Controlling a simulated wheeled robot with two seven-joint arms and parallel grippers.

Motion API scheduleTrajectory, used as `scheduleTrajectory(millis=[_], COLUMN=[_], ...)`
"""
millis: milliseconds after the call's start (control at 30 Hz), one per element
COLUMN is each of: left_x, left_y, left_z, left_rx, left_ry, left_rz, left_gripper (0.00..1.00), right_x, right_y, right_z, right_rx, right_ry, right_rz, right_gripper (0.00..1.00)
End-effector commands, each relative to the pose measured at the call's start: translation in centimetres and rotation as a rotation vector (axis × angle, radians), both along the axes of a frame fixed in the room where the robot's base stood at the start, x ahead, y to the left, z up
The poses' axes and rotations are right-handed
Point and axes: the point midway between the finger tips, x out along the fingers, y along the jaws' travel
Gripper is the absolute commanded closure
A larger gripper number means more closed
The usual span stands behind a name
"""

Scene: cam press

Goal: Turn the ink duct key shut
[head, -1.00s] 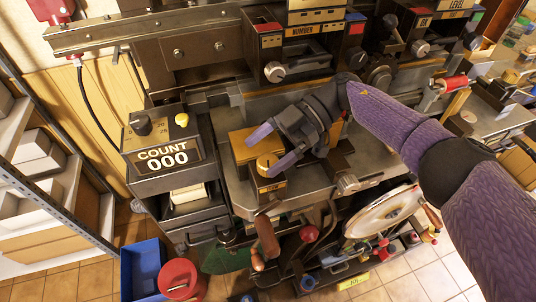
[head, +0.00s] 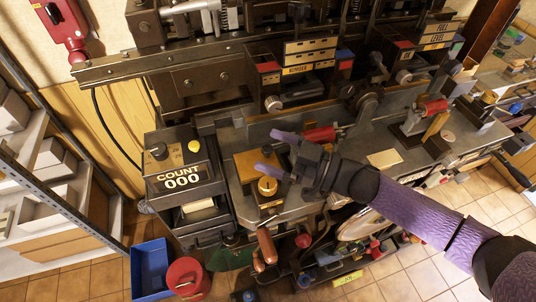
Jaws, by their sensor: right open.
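A round brass-coloured knob (head: 267,186) stands on the front of a yellow-topped block (head: 246,164) at the left part of the press table. I take it for the ink duct key; its label is too small to read. My right gripper (head: 268,151) comes in from the right, open and empty. Its two purple fingers point left over the block's back part. The lower fingertip appears just behind the knob and apart from it; the exact height is hard to judge. My left gripper is not in view.
A COUNT 000 box (head: 180,178) stands left of the block. A red-handled part (head: 320,133) lies just behind my right gripper. The NUMBER unit (head: 297,72) rises at the back. A blue bin (head: 150,268) and a red bucket (head: 185,276) stand on the floor.

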Motion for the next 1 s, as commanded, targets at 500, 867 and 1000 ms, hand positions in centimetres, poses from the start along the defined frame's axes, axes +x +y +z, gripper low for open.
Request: scheduleTrajectory(millis=[500,867,1000], left_x=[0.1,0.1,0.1], left_y=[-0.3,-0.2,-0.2], left_z=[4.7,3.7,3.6], left_rx=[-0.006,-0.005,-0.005], left_ry=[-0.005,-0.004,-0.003], left_rz=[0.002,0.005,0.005], left_gripper=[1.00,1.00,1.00], right_x=[-4.7,-0.8,-0.5], right_y=[-3.3,1.0,1.4], right_z=[-7.3,-9.8,-10.0], right_rx=[-0.347,-0.347,-0.348], right_ry=[0.326,0.326,0.327], right_rz=[-0.354,-0.354,-0.354], right_gripper=[0.06,0.06,0.06])
